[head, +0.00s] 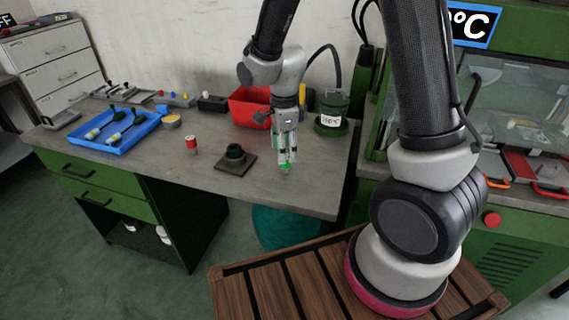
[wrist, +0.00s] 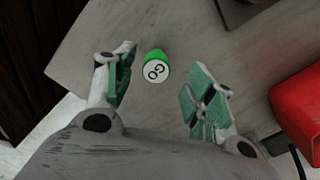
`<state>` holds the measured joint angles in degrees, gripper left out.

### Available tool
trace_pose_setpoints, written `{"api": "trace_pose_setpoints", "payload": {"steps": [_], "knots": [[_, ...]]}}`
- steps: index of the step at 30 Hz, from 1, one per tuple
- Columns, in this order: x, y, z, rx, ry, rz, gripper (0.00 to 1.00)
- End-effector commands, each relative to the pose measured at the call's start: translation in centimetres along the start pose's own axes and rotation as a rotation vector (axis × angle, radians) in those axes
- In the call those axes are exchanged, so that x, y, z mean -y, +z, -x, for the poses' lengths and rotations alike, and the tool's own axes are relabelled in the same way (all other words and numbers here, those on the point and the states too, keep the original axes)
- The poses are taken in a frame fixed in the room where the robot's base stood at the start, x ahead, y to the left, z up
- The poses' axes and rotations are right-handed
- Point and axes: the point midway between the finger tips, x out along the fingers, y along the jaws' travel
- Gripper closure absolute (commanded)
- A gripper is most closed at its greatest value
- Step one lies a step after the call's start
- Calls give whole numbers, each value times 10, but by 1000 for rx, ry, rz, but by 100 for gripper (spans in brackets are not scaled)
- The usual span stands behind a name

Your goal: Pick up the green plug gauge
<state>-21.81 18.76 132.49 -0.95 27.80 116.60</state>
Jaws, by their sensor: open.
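The green plug gauge (wrist: 155,67) shows in the wrist view with its round white end, marked GO, facing the camera. It stands on the grey bench top. My gripper (wrist: 161,72) is open, one finger on each side of the gauge in the picture, with visible gaps to both. In the head view my gripper (head: 287,152) points down over the front right part of the bench. The gauge is mostly hidden there by the fingers. How far the fingertips are above the bench is hard to tell.
The bench's front edge is close to my gripper.

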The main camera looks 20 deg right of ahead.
Motion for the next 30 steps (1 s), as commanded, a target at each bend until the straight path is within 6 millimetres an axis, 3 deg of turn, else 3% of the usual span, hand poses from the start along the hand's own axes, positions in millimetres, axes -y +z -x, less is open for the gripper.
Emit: {"api": "trace_pose_setpoints", "payload": {"steps": [6, 15, 24, 30], "knots": [[-5, -2, -33, -2, 3, 1, 45], [-4, -2, -39, 0, 0, 1, 45], [-4, -2, -39, 0, 0, 1, 98], [-4, -2, -39, 0, 0, 1, 99]]}}
